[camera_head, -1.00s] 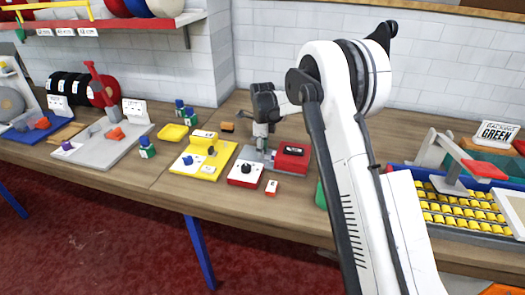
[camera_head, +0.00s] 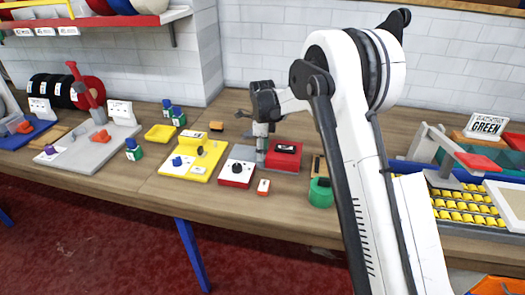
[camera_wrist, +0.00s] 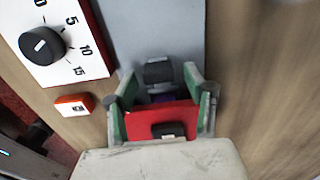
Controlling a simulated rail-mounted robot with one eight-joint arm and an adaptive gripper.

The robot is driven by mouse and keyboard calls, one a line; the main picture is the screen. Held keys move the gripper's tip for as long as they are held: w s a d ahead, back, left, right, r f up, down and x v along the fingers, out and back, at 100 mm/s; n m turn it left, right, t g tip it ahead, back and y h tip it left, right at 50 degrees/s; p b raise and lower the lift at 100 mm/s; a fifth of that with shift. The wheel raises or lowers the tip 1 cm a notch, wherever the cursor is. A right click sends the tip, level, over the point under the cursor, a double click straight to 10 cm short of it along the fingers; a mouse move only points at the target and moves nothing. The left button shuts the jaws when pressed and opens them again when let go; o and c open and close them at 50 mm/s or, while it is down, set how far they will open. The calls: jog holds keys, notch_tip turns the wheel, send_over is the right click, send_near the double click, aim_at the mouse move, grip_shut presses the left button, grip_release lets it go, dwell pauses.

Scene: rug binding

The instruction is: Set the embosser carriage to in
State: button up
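The embosser has a grey base (camera_wrist: 162,30), a white dial panel (camera_wrist: 75,50) with a black knob, and a red block (camera_head: 284,156) with a dark inset on top. The red block (camera_wrist: 160,120) also shows in the wrist view, with a dark grey piece (camera_wrist: 158,72) just beyond it. I cannot tell which part is the carriage. My gripper (camera_head: 262,143) is over the embosser, pointing down, left of the red block. In the wrist view my gripper (camera_wrist: 160,85) has its green-lined fingers apart, on either side of the red block's outline. Whether they touch it is unclear.
A small red-and-white piece (camera_wrist: 74,104) lies on the wood beside the embosser. A yellow device (camera_head: 195,160) stands to the left and a green round item (camera_head: 320,193) to the right. My arm hides part of the bench.

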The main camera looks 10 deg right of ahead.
notch_tip(320, 180, up, 12)
dwell(0.6)
jog(key=shift+r, duration=0.1)
